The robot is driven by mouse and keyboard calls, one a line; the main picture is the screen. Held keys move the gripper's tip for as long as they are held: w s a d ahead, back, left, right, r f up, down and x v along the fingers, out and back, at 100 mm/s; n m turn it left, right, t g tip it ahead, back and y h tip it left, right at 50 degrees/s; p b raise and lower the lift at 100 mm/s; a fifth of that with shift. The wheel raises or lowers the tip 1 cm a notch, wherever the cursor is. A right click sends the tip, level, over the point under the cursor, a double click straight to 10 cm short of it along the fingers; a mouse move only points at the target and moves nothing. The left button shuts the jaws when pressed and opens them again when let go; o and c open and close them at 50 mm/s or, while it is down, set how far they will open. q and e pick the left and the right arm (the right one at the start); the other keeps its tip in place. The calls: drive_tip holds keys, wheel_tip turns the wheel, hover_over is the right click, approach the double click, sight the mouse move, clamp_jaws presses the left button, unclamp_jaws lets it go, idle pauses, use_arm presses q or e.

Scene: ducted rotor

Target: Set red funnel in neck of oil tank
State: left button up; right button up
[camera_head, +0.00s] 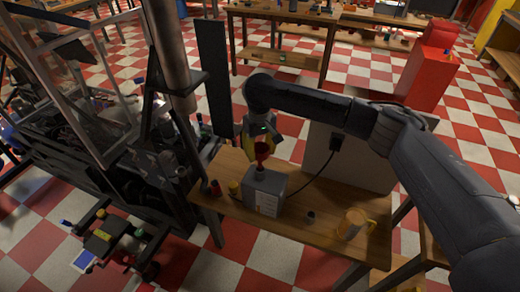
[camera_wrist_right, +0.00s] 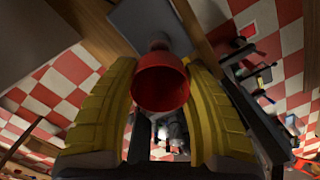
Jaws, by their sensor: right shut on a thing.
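The red funnel (camera_head: 262,149) is in my right gripper (camera_head: 262,146), directly above the grey oil tank (camera_head: 266,192) on the wooden table. The tank's short neck (camera_head: 260,171) points up just below the funnel. In the right wrist view the wide mouth of the funnel (camera_wrist_right: 160,82) sits between the two yellow fingers of the right gripper (camera_wrist_right: 160,88). My left gripper is out of view.
A small red can (camera_head: 215,188) and a yellow one (camera_head: 234,188) stand left of the tank. A small dark cup (camera_head: 311,216) and a yellow-handled jug (camera_head: 352,223) stand to its right. A large grey panel (camera_head: 335,160) rises behind, with a black cable near it.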

drive_tip(key=shift+f, duration=2.45)
drive_tip(key=shift+f, duration=0.1)
drive_tip(key=o, duration=1.2)
wheel_tip(320, 180, up, 12)
drive_tip(key=shift+w+r, duration=0.1)
drive_tip(key=shift+a, duration=0.1)
